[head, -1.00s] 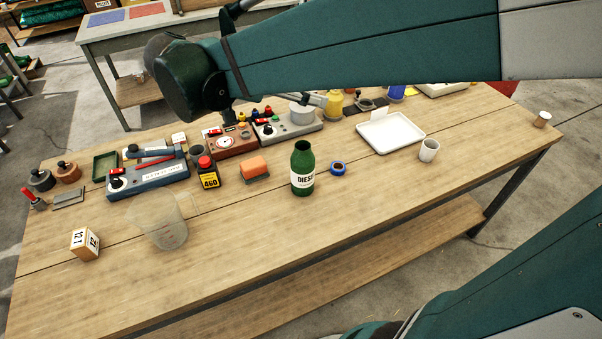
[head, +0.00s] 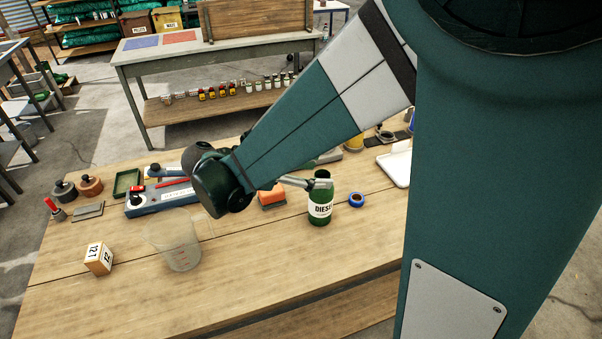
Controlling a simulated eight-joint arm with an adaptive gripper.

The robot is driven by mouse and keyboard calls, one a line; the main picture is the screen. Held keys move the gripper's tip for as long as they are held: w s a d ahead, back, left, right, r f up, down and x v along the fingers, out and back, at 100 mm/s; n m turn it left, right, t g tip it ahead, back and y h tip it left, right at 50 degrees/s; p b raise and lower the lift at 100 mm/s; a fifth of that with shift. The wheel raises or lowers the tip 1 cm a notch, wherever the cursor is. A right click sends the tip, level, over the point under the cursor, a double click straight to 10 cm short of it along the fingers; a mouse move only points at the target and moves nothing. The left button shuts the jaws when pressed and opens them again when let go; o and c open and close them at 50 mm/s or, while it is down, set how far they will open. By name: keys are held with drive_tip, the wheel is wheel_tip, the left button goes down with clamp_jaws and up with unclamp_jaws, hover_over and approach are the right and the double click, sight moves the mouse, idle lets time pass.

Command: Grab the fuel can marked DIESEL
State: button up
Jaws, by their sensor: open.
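The fuel can (head: 320,209) is a dark green, bottle-shaped can with a white label; the letters "DIES" can be read. It stands upright on the wooden workbench (head: 250,285). My gripper (head: 318,183) comes in from the left at the height of the can's neck. A grey finger shows there and overlaps the neck in the picture; I cannot tell whether it touches. The gripper is open and holds nothing. My wrist and arm hide most of it.
An orange sponge (head: 272,198) is just left of the can, and a blue tape roll (head: 356,200) is just right. A clear measuring jug (head: 176,245) and a numbered block (head: 99,258) stand further left. A white tray (head: 394,166) is partly hidden by my arm. The bench front is clear.

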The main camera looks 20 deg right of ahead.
sight(315, 199)
wheel_tip(315, 199, down, 11)
drive_tip(key=shift+f, duration=0.1)
idle(0.3)
idle(0.4)
drive_tip(key=shift+b+x, duration=0.3)
drive_tip(key=shift+x, duration=1)
drive_tip(key=shift+s+b+x, duration=0.15)
drive_tip(key=shift+b+x, duration=0.35)
drive_tip(key=shift+x, duration=0.75)
drive_tip(key=shift+s+b+x, duration=0.1)
drive_tip(key=shift+b+x, duration=0.35)
drive_tip(key=shift+x, duration=0.85)
drive_tip(key=shift+d, duration=0.1)
drive_tip(key=c, duration=1.4)
